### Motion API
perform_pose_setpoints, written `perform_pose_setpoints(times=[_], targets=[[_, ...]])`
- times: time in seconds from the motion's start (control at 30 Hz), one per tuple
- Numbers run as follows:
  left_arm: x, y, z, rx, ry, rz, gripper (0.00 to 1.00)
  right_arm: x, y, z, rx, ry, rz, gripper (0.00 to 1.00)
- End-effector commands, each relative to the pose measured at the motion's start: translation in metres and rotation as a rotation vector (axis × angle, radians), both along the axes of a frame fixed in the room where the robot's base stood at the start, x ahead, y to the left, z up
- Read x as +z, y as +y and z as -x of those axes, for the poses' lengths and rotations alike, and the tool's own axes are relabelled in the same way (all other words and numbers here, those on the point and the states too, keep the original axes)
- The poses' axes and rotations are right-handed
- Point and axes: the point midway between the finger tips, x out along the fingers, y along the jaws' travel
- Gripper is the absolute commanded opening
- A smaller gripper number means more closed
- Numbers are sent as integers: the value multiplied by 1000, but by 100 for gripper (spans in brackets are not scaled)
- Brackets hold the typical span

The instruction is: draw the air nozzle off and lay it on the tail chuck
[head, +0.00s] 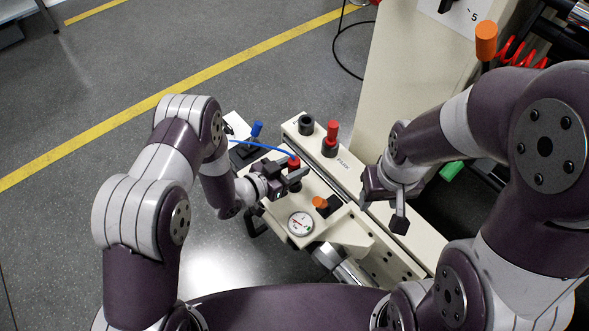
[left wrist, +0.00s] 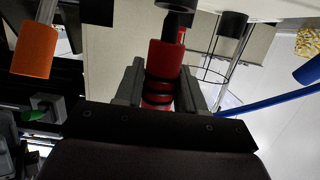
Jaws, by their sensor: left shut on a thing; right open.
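The red air nozzle (head: 294,162) shows at my left gripper (head: 296,178) in the head view, with a thin blue hose (head: 262,146) running to it from the left. In the left wrist view the nozzle (left wrist: 166,62) is a red cylinder with dark rings. My left gripper (left wrist: 160,95) is shut on it, one finger on each side. A dark cylindrical part (left wrist: 175,8) is at its far end; I cannot tell whether they touch. My right gripper (head: 386,206) is open and empty above the beige machine. I cannot tell which part is the tail chuck.
The beige machine (head: 345,160) carries a dial gauge (head: 300,223), an orange knob (head: 320,203), a red-topped post (head: 331,134) and a black socket (head: 306,124). A blue handle (head: 256,129) stands on a black base. Open floor (head: 90,110) lies to the left.

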Motion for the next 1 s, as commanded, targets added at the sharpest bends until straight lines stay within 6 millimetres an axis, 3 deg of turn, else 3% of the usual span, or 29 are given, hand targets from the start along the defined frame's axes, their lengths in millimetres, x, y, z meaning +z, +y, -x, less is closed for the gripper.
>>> perform_pose_setpoints(times=[1.0], targets=[[44, 0, 0, 0, -1, 1, 8, 38, 0, 0, 0, 0, 0, 53]])
